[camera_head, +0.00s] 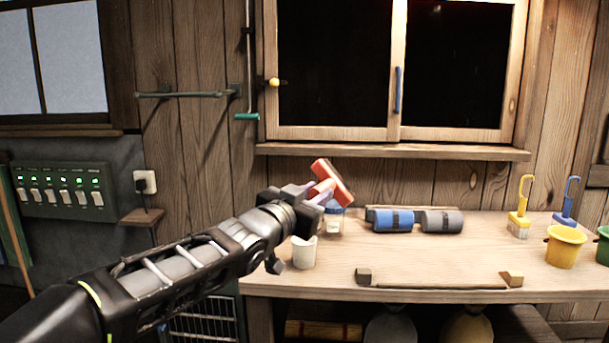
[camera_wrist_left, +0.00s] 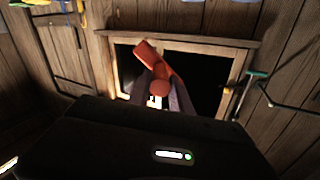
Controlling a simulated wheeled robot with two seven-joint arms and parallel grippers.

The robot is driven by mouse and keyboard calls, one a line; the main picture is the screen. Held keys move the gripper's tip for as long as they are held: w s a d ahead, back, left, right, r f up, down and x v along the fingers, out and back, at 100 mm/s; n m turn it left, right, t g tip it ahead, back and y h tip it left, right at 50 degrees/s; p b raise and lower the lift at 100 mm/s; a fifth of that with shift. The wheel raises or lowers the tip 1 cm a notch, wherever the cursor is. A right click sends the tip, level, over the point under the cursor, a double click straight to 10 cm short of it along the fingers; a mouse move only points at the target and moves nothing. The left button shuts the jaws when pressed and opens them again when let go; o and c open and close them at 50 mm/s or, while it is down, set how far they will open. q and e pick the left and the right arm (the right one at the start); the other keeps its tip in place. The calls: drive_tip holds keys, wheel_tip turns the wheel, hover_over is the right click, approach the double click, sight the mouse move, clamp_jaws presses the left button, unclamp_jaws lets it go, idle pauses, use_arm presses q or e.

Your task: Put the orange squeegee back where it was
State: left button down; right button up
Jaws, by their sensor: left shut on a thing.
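The orange squeegee (camera_head: 333,182) is in my left gripper (camera_head: 318,193), its head tilted up and to the right, in front of the wall just below the window sill. The left wrist view also shows the squeegee (camera_wrist_left: 153,62) between the fingers (camera_wrist_left: 160,95), with the window behind it. My left gripper is shut on it, and the fingers hide part of its handle. My right gripper is in neither view. The place where the squeegee was before cannot be told from these frames.
Below the gripper, a white cup (camera_head: 304,252) and a jar (camera_head: 334,222) stand on the workbench (camera_head: 440,263). A green rail (camera_head: 184,94) and a green-ended rod (camera_head: 247,116) are on the wall.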

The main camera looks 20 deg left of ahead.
use_arm(q)
drive_tip(key=s+d+f+m+h, duration=0.1)
drive_tip(key=d+f, duration=0.3)
drive_tip(key=f, duration=0.9)
drive_tip(key=s+d+f+m+h, duration=0.1)
drive_tip(key=s+d+f, duration=0.3)
drive_tip(key=f, duration=0.9)
drive_tip(key=shift+f+m+g+h, duration=0.3)
drive_tip(key=shift+g+h, duration=0.1)
drive_tip(key=shift+h, duration=0.4)
drive_tip(key=shift+s, duration=0.1)
